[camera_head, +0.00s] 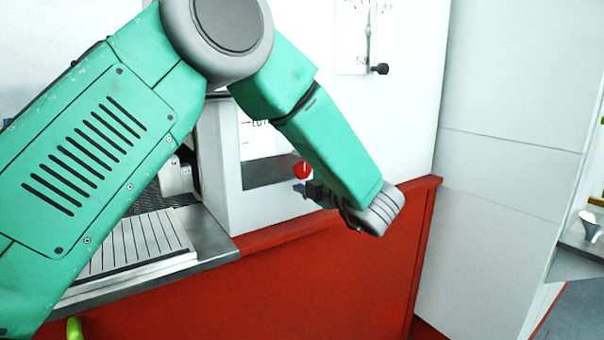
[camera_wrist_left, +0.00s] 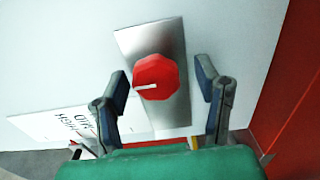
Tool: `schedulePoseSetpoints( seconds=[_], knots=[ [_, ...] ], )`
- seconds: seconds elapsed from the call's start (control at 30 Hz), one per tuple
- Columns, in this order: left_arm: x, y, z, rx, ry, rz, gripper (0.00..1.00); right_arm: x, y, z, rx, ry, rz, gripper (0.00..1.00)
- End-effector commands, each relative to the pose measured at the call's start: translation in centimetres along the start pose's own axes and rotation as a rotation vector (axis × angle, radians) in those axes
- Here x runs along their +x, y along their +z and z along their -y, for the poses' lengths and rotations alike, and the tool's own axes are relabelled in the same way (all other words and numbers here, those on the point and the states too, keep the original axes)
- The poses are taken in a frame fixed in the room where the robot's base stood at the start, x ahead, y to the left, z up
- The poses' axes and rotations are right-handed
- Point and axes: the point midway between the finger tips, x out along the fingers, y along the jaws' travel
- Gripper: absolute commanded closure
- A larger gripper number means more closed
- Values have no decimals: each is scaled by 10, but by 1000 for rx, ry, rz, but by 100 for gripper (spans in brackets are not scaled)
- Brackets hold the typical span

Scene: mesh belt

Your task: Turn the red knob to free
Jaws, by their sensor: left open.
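The red knob (camera_wrist_left: 156,77) is faceted, with a white pointer mark towards its left side in the left wrist view. It sits on a metal plate (camera_wrist_left: 172,110) on a pale wall. The knob also shows in the head view (camera_head: 302,170), just above my left gripper's fingers. My left gripper (camera_head: 308,190) is open, and its two fingers (camera_wrist_left: 161,74) stand on either side of the knob, with gaps visible between. I cannot tell how far the fingertips are from the wall.
A grey housing (camera_head: 222,165) stands behind my left arm, beside a slatted metal surface (camera_head: 140,240). A red panel (camera_head: 290,285) runs below. A wall plate with a dark lever (camera_head: 380,69) is above right. A white cabinet (camera_head: 505,170) stands on the right.

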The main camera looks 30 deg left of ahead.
Motion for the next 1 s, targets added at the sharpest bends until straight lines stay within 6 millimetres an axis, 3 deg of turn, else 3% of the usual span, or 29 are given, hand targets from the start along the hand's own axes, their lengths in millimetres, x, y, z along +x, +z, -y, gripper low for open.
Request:
schedulePoseSetpoints(
  seconds=[0.6,1.0],
  knots=[
    [-107,2,2,2,-1,3,42,0,0,0,0,0,0,60],
    [-118,1,3,2,-3,1,42,0,0,0,0,0,1,60]
  ],
)
